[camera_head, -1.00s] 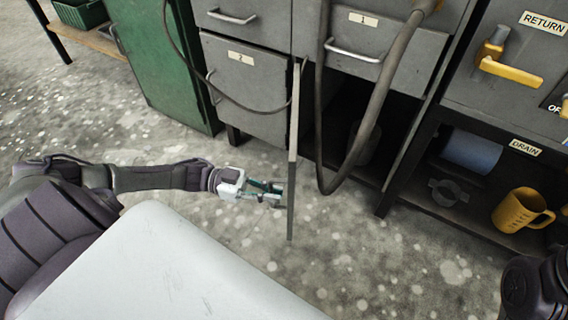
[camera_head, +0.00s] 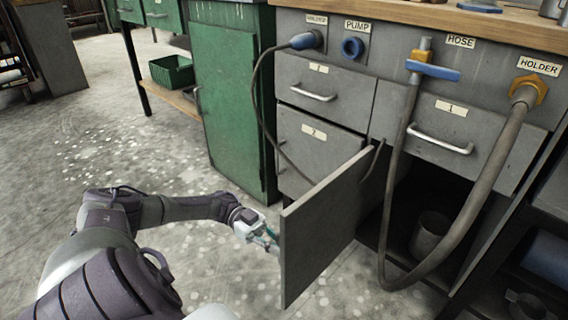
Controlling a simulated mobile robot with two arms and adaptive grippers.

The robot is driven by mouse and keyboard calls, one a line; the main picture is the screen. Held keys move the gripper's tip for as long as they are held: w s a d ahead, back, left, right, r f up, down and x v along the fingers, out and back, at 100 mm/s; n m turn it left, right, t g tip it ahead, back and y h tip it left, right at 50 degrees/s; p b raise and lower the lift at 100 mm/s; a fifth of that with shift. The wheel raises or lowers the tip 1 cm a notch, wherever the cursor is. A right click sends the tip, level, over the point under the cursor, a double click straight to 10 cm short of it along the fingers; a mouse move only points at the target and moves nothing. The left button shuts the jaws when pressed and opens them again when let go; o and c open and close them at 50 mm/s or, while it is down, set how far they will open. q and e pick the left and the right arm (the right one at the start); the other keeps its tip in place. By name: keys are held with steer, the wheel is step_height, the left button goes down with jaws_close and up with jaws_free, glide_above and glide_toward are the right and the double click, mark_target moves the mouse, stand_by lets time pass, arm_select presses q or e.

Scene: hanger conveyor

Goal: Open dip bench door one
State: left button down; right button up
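The grey dip bench door (camera_head: 322,228) stands swung out from the bench, its broad inner face in view. Behind it, the compartment under the drawer labelled 1 (camera_head: 443,138) is open and dark, with a grey cylindrical can (camera_head: 430,236) inside. My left gripper (camera_head: 268,241) is low at the left, at the outer side of the door by its free edge. The door hides its fingertips, so I cannot tell whether they touch or grip anything. My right gripper is out of view.
A thick grey hose (camera_head: 478,196) loops down from the holder in front of the open compartment. A thin cable (camera_head: 258,102) hangs across the closed door labelled 2 (camera_head: 312,135). A green cabinet (camera_head: 228,108) stands left. The speckled floor (camera_head: 120,140) at left is clear.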

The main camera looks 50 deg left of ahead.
arm_select(q)
steer(key=c, duration=1.2)
jaws_free()
steer(key=shift+a, duration=0.15)
steer(key=a, duration=0.7)
steer(key=shift+s+a, duration=0.15)
steer(key=shift+s, duration=0.25)
